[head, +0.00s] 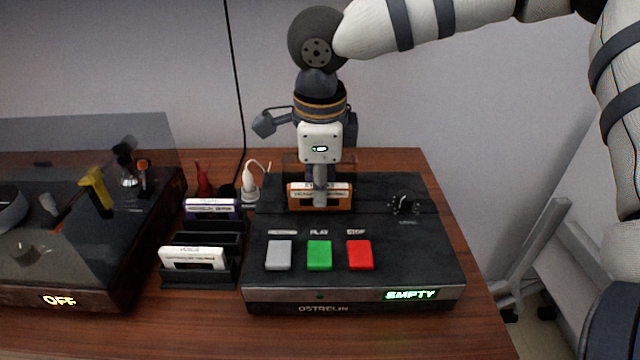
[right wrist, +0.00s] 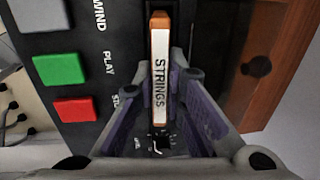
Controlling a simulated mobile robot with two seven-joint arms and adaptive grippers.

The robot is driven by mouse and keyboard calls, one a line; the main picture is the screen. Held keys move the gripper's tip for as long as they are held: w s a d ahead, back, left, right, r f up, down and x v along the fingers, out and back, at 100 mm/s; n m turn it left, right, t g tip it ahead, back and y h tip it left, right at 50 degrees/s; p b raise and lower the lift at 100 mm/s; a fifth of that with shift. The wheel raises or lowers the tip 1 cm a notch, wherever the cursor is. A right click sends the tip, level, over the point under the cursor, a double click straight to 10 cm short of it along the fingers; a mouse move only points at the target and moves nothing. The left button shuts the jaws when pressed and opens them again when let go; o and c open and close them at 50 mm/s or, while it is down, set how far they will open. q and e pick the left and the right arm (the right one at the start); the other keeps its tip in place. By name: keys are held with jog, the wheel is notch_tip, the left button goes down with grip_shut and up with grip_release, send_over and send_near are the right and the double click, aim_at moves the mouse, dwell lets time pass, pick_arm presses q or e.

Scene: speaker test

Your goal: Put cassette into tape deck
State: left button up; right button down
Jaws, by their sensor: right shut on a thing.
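An orange cassette (head: 338,197) with a white label stands upright at the back of the black tape deck (head: 440,262). In the right wrist view the cassette (right wrist: 160,82) shows its edge label, "STRINGS". My right gripper (head: 320,190) points down from above and is shut on the cassette, with a finger across its front face. The cassette's lower edge is at or just above the deck's slot area; I cannot tell how deep it sits. The deck's display (head: 411,295) reads "EMPTY". My left gripper is not in view.
Grey (head: 280,255), green (head: 319,255) and red (head: 360,255) buttons lie on the deck's front. A black rack (head: 228,268) left of it holds a white cassette (head: 193,258) and a purple one (head: 210,208). A turntable with a clear lid (head: 90,150) stands far left.

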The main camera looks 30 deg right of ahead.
jog(key=shift+f, duration=0.9)
jog(key=c, duration=1.2)
grip_release()
jog(key=shift+o, duration=0.2)
jog(key=shift+r, duration=0.1)
jog(key=shift+r, duration=2.45)
